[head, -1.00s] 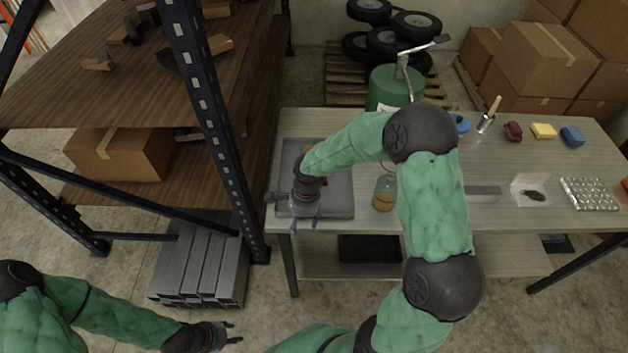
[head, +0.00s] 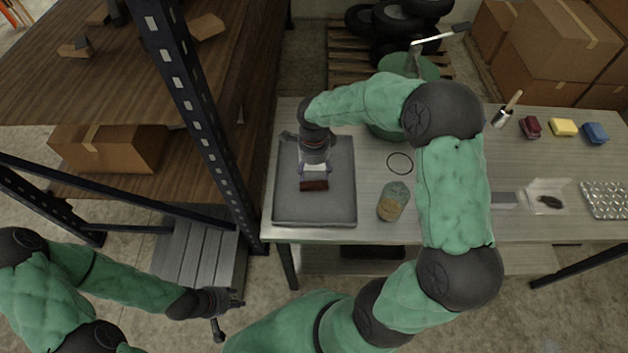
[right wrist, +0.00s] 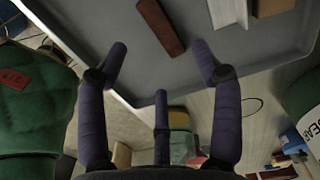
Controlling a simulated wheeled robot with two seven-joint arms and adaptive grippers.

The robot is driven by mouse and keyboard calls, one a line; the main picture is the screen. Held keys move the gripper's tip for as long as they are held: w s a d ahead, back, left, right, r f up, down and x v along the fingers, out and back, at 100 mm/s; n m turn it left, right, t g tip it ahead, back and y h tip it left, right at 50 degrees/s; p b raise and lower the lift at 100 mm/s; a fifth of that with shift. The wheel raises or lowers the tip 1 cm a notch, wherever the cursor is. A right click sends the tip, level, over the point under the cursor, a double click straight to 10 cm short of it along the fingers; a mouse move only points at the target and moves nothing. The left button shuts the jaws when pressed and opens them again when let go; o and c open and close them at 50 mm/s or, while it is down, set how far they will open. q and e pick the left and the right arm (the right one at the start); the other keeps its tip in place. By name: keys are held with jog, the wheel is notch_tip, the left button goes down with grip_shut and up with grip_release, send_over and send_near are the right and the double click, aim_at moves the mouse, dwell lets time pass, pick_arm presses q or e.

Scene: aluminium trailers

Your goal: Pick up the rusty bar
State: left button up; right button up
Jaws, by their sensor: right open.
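The rusty bar (head: 314,185) is a short reddish-brown block lying in the grey tray (head: 290,207) at the left end of the table. In the right wrist view the rusty bar (right wrist: 160,26) shows near the top, beyond the fingers and touching none of them. My right gripper (head: 314,170) is just behind the bar in the head view, above the tray. Its purple fingers (right wrist: 160,62) are spread and empty in the right wrist view. My left gripper (head: 230,312) is open and empty, low in front of the shelf and away from the table.
A jar (head: 393,203) stands right of the tray, with a black ring (head: 400,163) behind it. A dark metal shelf post (head: 190,90) rises close to the tray's left. Sponges (head: 563,127) lie farther right.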

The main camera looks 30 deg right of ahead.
aim_at(313, 186)
notch_tip(313, 186, down, 2)
jog(key=shift+s+a+f, duration=0.1)
jog(key=shift+s+f, duration=0.05)
jog(key=shift+f, duration=0.6)
jog(key=shift+w+a+f+b, duration=0.15)
jog(key=shift+f+b, duration=0.3)
jog(key=shift+f, duration=2.05)
jog(key=shift+w, duration=0.1)
grip_shut()
jog(key=shift+r, duration=0.1)
